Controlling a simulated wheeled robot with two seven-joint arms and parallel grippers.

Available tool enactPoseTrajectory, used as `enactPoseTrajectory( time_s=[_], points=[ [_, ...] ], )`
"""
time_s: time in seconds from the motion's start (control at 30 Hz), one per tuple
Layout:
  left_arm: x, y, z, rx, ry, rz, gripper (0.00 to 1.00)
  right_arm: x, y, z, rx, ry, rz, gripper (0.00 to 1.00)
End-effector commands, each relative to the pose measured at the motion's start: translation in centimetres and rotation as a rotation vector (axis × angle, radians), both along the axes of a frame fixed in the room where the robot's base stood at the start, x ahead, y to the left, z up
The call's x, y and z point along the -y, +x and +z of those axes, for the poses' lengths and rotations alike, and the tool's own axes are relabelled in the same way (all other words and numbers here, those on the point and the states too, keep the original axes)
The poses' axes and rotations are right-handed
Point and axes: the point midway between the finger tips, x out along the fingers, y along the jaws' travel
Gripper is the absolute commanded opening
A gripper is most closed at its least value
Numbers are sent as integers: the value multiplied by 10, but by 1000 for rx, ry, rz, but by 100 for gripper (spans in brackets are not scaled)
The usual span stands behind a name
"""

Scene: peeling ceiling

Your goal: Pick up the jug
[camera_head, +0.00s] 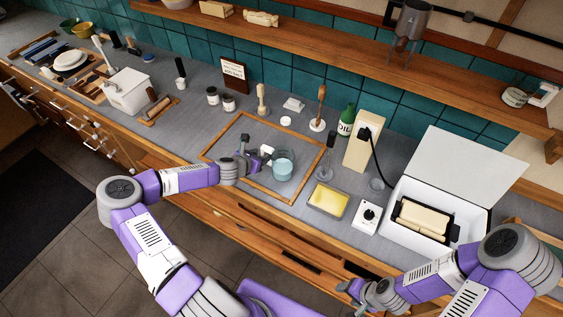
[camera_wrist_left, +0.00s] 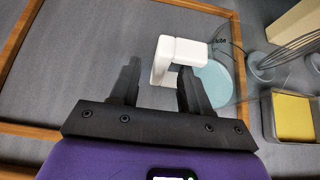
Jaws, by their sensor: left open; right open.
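The jug (camera_head: 282,167) is clear, with pale blue in it and a white handle (camera_head: 267,150). It stands on the grey counter inside a wooden frame. My left gripper (camera_head: 255,156) is open just left of the jug, at its handle. In the left wrist view the handle (camera_wrist_left: 160,62) shows between and just beyond the open fingertips (camera_wrist_left: 158,82), with the right finger overlapping the handle's opening. I cannot tell whether it touches. The pale blue of the jug (camera_wrist_left: 213,82) lies right of the fingers. My right gripper (camera_head: 357,290) is open and empty, low at the counter's front.
The wooden frame (camera_head: 221,143) surrounds the jug. A whisk (camera_head: 327,160) and a yellow sponge in a tray (camera_head: 328,200) stand to its right. A tall beige block (camera_head: 362,150) and a white open box (camera_head: 400,215) are further right. Counter inside the frame's left part is clear.

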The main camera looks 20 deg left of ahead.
Motion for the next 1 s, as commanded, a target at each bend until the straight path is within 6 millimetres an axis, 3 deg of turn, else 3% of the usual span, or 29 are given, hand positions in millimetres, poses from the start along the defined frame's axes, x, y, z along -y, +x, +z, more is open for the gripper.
enactPoseTrajectory(
  time_s=[0.13, 0.4, 0.7, 1.0],
  points=[
    [1, 13, -8, 0, -1, -1, 47, 0, 0, 2, 1, 0, 0, 61],
    [1, 15, -10, 0, 0, -1, 47, 0, 0, 1, 1, 0, 0, 61],
    [1, 15, -10, 0, 0, -1, 1, 0, 0, 1, 1, 0, 0, 61],
    [1, 15, -9, 0, 1, -2, 0, 0, 0, 2, 1, 0, 0, 61]
  ],
)
